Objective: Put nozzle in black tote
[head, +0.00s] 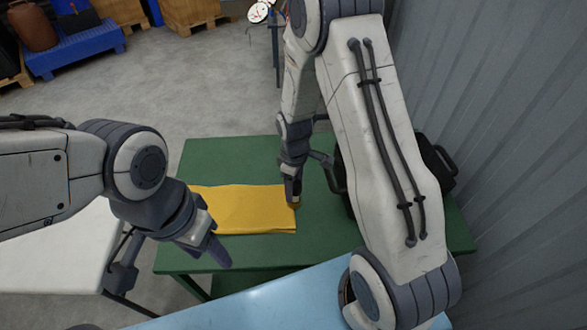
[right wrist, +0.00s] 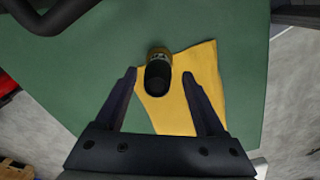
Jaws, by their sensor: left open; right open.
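The nozzle (right wrist: 158,75), a short black cylinder with a brass-coloured band, is at the edge of a yellow cloth (right wrist: 185,105) in the right wrist view. My right gripper (right wrist: 159,76) is open, with one finger on each side of the nozzle and gaps showing. In the head view my right gripper (head: 292,188) points down at the cloth's right end and mostly hides the nozzle. The black tote (head: 440,165) is at the right of the green table, largely hidden by my right arm. My left gripper (head: 217,245) is open and empty at the table's front left.
The yellow cloth (head: 245,210) lies flat on the green table (head: 225,155). A light blue surface (head: 285,300) is in front and a white one (head: 50,260) at left. A corrugated wall (head: 510,130) closes the right side. A blue pallet (head: 75,55) stands far left.

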